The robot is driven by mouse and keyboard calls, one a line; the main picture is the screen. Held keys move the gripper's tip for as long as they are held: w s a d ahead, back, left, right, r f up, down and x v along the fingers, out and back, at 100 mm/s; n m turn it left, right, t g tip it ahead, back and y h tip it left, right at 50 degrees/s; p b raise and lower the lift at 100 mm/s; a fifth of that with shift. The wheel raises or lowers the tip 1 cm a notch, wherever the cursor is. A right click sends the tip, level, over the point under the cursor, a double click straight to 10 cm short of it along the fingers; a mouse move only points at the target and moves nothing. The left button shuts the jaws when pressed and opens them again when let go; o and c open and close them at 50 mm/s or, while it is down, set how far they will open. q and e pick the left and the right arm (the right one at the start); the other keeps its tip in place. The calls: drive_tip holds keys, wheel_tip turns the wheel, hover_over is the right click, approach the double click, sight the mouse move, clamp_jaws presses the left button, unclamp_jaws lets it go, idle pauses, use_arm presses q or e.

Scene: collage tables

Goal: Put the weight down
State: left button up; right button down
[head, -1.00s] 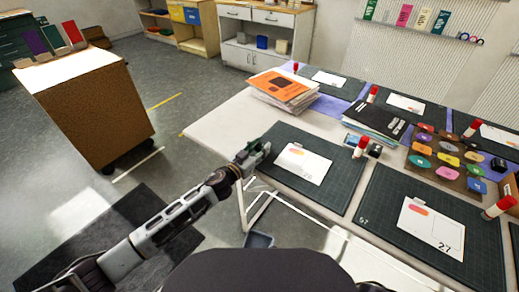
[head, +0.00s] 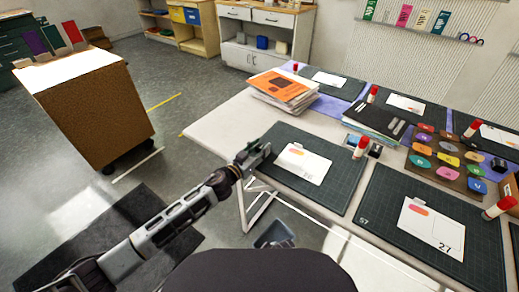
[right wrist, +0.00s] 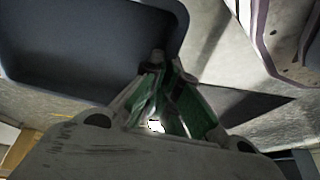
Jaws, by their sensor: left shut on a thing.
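My left gripper (head: 258,154) is at the left edge of the near dark green cutting mat (head: 325,185), by the table's front-left side. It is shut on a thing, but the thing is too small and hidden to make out. I cannot make out a weight for sure, nor whether the fingertips touch the mat. In the right wrist view my right gripper (right wrist: 161,68) has its green-padded fingers drawn together at the tips, with no held thing visible.
A white card (head: 303,163) lies on the near mat. Orange-topped papers (head: 283,84), dark folders (head: 376,121), glue sticks (head: 361,147) and a tray of coloured pieces (head: 448,160) crowd the table. A dark tub (right wrist: 80,45) is close to my right gripper. A brown cabinet (head: 95,110) stands left.

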use_arm(q)
drive_tip(key=shift+f, duration=0.1)
use_arm(e)
drive_tip(key=s+d+f+m+h, duration=0.2)
drive_tip(key=s+d, duration=0.5)
drive_tip(key=d, duration=0.4)
drive_tip(key=s+d+f+m+h, duration=0.1)
drive_tip(key=s+d+m, duration=0.4)
drive_tip(key=d, duration=0.6)
drive_tip(key=shift+s+f+h, duration=0.4)
drive_tip(key=shift+s+f, duration=0.5)
drive_tip(key=shift+s, duration=0.3)
use_arm(q)
drive_tip(key=shift+f, duration=0.1)
drive_tip(key=o, duration=1.2)
drive_tip(key=shift+f, duration=0.1)
